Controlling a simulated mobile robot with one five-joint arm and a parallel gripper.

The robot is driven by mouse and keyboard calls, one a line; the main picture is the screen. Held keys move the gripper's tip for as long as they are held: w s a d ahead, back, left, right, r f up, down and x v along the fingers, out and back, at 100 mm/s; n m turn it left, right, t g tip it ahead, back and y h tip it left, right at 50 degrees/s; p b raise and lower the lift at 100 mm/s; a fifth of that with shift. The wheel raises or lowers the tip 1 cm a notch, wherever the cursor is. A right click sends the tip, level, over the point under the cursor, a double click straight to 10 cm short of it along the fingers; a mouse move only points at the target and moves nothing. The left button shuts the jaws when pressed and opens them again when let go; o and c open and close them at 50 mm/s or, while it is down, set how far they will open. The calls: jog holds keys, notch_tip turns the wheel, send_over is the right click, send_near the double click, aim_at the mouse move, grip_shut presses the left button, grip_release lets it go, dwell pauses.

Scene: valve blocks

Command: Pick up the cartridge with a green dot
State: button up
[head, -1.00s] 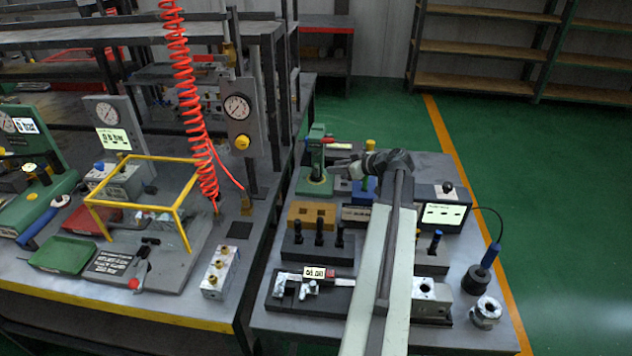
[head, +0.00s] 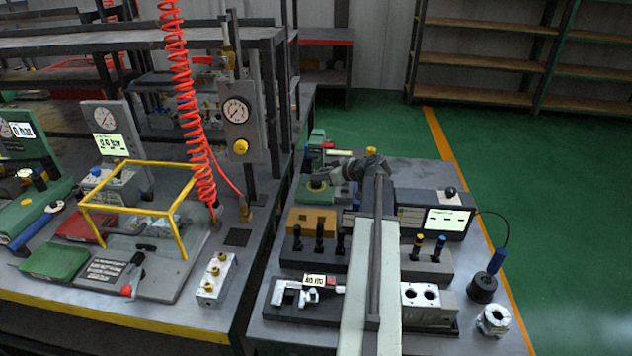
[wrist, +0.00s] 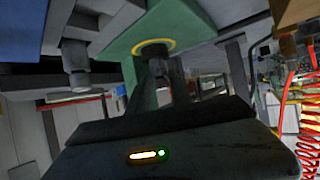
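Three black upright cartridges stand in a dark block at the middle of the bench: a left one (head: 297,237), a middle one (head: 319,237) and a right one (head: 340,238). Two more stand right of my arm, one yellow-topped (head: 417,246) and one blue-topped (head: 439,248). I cannot make out a green dot on any of them. My gripper (head: 330,176) is behind the row of three, beside the green press (head: 313,192). In the wrist view, a yellow-ringed green part (wrist: 153,48) is close ahead; the fingers are too dark to tell their opening.
A tan block (head: 311,220) lies behind the dark block. A box with a lit display (head: 446,220) is at the right rear. A grey two-hole block (head: 420,296) and round fitting (head: 493,320) are at the front right. A red coiled hose (head: 188,110) hangs left.

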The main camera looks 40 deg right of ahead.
grip_shut()
jog(key=shift+r, duration=0.1)
